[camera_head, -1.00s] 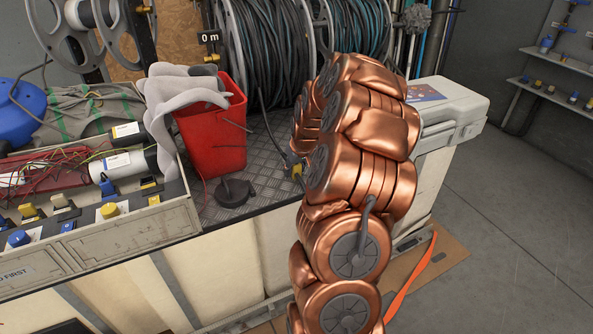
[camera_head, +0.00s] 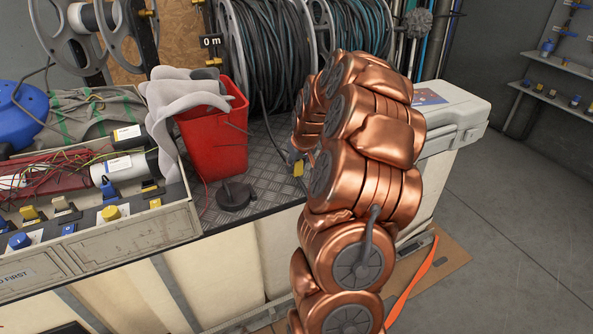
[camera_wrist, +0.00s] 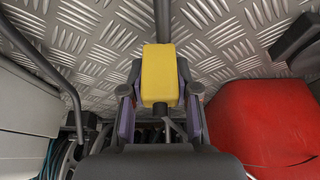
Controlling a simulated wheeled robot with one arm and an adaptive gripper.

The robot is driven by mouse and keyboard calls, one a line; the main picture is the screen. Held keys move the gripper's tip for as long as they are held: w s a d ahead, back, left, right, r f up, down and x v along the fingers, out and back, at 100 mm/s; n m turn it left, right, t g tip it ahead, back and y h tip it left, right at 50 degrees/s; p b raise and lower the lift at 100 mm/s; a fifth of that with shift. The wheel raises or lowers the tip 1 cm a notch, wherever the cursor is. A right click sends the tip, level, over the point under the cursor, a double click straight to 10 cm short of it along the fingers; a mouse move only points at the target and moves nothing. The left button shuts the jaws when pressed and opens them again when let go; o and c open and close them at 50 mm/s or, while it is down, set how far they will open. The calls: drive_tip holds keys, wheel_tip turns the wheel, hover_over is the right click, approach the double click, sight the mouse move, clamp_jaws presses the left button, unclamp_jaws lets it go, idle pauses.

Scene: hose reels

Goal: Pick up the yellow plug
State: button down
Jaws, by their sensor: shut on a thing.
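The yellow plug (camera_wrist: 160,75) is between the two fingers of my gripper (camera_wrist: 160,98) in the wrist view. The gripper is shut on it, with a finger on each side. A dark cable runs from the plug towards the top of the picture. In the head view a small part of the yellow plug (camera_head: 298,169) shows just left of my copper arm, at my gripper (camera_head: 295,158), over the metal tread-plate bench top. My arm hides most of the gripper there. Whether the plug touches the bench is unclear.
A red bucket (camera_head: 217,140) with a grey cloth (camera_head: 185,92) stands left of the gripper, a black round-based object (camera_head: 235,195) before it. Hose reels (camera_head: 268,55) stand behind. A pale case (camera_head: 450,112) is right of my arm. A parts tray (camera_head: 120,238) is at left.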

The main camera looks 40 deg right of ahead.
drive_tip(key=shift+r, duration=0.6)
drive_tip(key=shift+s+a, duration=0.55)
drive_tip(key=shift+a, duration=0.35)
drive_tip(key=s+a+r, duration=0.1)
drive_tip(key=s+a, duration=0.6)
drive_tip(key=a, duration=0.4)
drive_tip(key=shift+a+r+b, duration=0.15)
drive_tip(key=shift+a+b, duration=0.25)
